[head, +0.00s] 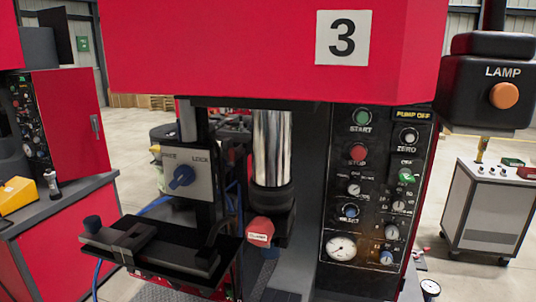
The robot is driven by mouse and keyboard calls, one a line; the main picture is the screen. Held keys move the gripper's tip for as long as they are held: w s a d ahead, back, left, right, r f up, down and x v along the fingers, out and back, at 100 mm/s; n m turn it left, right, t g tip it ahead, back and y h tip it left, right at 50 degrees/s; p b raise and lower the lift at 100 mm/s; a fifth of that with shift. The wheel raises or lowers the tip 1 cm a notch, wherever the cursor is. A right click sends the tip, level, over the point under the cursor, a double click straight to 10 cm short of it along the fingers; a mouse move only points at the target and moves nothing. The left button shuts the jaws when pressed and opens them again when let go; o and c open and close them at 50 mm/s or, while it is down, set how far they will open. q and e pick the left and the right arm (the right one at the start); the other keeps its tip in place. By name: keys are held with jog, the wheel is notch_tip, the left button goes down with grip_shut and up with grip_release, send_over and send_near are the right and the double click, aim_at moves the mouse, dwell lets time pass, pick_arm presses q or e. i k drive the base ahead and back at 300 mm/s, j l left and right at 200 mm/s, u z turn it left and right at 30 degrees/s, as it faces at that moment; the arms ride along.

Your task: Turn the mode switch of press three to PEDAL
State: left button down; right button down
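Press three is the red machine (200,50) filling the middle of the head view, with a white number 3 plate (342,37) on its head. Its black control panel (335,190) is on the right front. Neither gripper is in view.
A FREE/LOCK plate with a blue knob (181,177) and a black bracket (150,245) stick out left of the steel ram (271,147). A black LAMP box (488,85) hangs right of the panel. A grey cabinet (491,210) stands behind. Another red machine (70,110) is at left.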

aim_at(354, 188)
jog(key=k+l+z, duration=0.3)
jog(key=k+l, duration=0.15)
jog(key=l, duration=0.25)
jog(key=k+l+z, duration=0.15)
jog(key=l, duration=0.25)
jog(key=k, duration=0.1)
